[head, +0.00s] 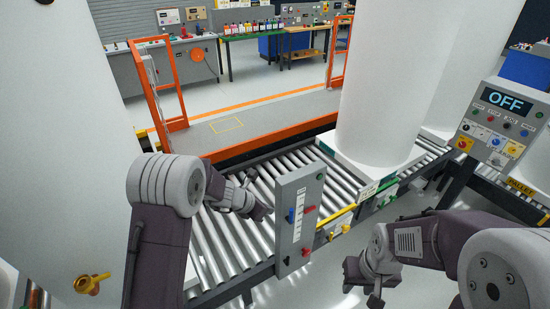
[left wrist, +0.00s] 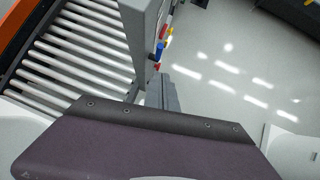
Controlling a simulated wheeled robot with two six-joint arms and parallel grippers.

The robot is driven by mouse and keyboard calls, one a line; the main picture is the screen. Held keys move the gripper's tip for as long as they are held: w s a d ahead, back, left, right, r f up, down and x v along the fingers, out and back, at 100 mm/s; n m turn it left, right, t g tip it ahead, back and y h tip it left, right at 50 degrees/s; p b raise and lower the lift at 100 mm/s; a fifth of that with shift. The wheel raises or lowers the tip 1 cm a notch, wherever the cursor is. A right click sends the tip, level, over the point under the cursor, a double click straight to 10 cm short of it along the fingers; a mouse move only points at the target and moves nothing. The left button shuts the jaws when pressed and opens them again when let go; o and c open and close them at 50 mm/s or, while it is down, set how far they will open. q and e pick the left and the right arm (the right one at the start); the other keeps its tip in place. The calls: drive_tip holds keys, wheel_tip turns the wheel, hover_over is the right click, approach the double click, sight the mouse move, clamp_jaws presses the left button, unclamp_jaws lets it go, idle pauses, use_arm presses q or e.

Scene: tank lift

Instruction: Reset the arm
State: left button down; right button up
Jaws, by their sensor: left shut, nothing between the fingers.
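My left arm reaches in from the left, over the roller conveyor. My left gripper (head: 262,209) is shut and empty, close to the left edge of a grey control panel (head: 298,190); I cannot tell whether they touch. The panel stands upright at the conveyor's front edge, with blue and red levers on its face. It also shows edge-on in the left wrist view (left wrist: 145,38). My right arm is at the lower right. My right gripper (head: 375,300) hangs low over the floor, near the bottom edge, and its finger opening is too small to read.
The roller conveyor (head: 237,240) runs diagonally across the middle. A large white tank (head: 385,80) stands on it behind the panel. A console (head: 500,125) reading OFF is at the right. An orange-framed platform (head: 250,122) lies behind. A white tank-like body (head: 60,150) fills the left.

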use_arm(q)
drive_tip(key=s+a+f+m+g+y+b, duration=0.2)
drive_tip(key=s+a+f+m+b, duration=0.1)
drive_tip(key=s+m, duration=0.9)
drive_tip(key=s+a+f+m+g+y+b, duration=0.2)
drive_tip(key=s+a+m+b, duration=0.4)
drive_tip(key=s+m, duration=0.6)
drive_tip(key=a+f+m+y, duration=0.1)
drive_tip(key=f+m, duration=0.1)
drive_tip(key=m, duration=0.1)
drive_tip(key=shift+s+a+g, duration=0.2)
drive_tip(key=shift+a+g, duration=0.1)
